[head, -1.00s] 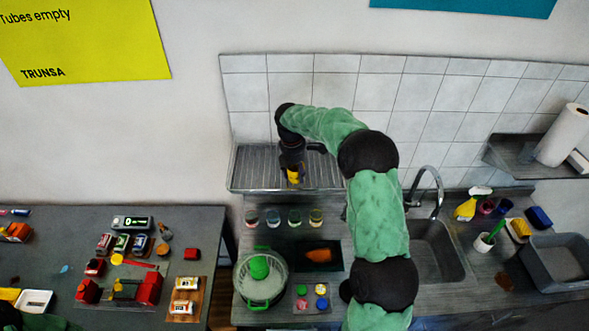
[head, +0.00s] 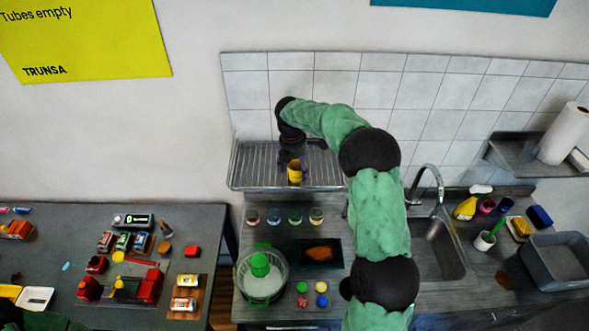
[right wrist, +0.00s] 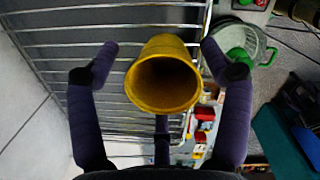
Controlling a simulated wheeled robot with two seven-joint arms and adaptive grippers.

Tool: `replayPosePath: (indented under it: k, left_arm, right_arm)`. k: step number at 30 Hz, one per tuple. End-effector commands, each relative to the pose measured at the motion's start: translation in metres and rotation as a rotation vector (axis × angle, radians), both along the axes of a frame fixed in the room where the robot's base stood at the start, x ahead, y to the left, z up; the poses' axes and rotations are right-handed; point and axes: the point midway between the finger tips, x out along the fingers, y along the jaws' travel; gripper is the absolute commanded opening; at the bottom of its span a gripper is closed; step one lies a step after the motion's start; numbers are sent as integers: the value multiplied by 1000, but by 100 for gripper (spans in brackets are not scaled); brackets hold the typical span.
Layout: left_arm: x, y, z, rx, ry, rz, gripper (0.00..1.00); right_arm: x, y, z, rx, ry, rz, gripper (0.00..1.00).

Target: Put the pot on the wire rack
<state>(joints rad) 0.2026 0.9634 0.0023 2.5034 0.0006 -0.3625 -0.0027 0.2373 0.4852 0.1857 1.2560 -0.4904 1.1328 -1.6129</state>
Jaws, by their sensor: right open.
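The yellow pot (head: 295,175) stands on the wire rack (head: 325,180), near the rack's middle. In the right wrist view the pot (right wrist: 163,75) has its open mouth towards the camera, with rack bars (right wrist: 70,50) behind it. My right gripper (head: 292,161) is open at the pot. In the right wrist view its dark fingers (right wrist: 159,62) stand on either side of the pot, with a gap at the left finger; contact on the right is hard to judge. My left gripper is not in view.
The tiled wall (head: 300,85) is close behind. The sink (head: 440,245) and tap (head: 427,180) are to the right. The rack's left part is free.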

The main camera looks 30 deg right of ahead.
Motion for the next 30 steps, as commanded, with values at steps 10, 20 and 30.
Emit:
replayPosePath:
  k: [10, 20, 30]
  left_arm:
    - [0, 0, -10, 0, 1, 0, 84]
    - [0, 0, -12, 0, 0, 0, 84]
    - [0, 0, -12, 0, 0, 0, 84]
  right_arm:
    - [0, 7, 68, -1, -4, 0, 79]
    - [-1, 12, 106, 0, 0, 0, 79]
    - [-1, 12, 108, 0, 1, 0, 79]
